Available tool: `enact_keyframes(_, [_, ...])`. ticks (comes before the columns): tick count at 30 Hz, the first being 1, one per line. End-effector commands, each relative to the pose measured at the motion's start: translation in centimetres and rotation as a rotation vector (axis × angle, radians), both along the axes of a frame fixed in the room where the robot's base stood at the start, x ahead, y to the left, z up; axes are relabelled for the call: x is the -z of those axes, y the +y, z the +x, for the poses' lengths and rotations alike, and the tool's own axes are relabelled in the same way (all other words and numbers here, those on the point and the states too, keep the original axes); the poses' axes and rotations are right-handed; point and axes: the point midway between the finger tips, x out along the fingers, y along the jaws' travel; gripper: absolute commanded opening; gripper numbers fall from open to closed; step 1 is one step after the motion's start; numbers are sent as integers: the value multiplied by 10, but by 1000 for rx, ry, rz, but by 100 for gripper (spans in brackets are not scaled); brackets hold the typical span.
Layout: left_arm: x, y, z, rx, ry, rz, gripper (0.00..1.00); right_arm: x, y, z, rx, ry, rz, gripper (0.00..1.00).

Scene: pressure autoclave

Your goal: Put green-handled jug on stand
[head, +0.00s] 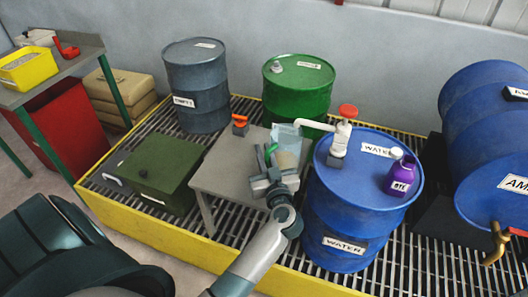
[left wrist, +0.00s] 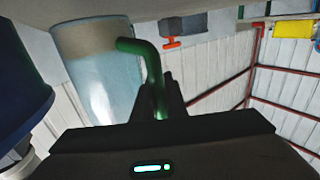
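The jug (head: 287,136) is clear, with a green handle (head: 270,152). It appears over the right part of the grey stand (head: 222,172), beside the blue water drum; I cannot tell whether its base touches the stand. In the left wrist view the clear jug (left wrist: 98,75) is close, and its bent green handle (left wrist: 150,55) runs down between the fingers. My left gripper (head: 271,176) is at the handle, and in the wrist view its fingers (left wrist: 162,98) are close in around it. The fingers hide the grip itself. My right gripper is out of view.
A blue drum (head: 340,215) carries a white pump (head: 341,138), its spout near the jug, and a purple bottle (head: 401,177). An orange-red item (head: 240,125) is at the stand's back edge. A green box (head: 155,172) stands left. Grey (head: 196,85) and green (head: 297,90) drums stand behind.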

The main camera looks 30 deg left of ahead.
Motion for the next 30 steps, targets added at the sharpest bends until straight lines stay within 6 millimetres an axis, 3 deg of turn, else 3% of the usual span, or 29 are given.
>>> enact_keyframes(1, [0, 0, 0, 0, 1, -1, 21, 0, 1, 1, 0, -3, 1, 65])
enact_keyframes(3, [0, 0, 0, 0, 0, 0, 31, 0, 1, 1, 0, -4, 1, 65])
enact_keyframes(17, [-2, -4, -3, 1, 0, -1, 31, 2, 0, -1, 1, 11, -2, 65])
enact_keyframes(30, [0, -52, -48, 1, 2, -4, 31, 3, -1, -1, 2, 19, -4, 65])
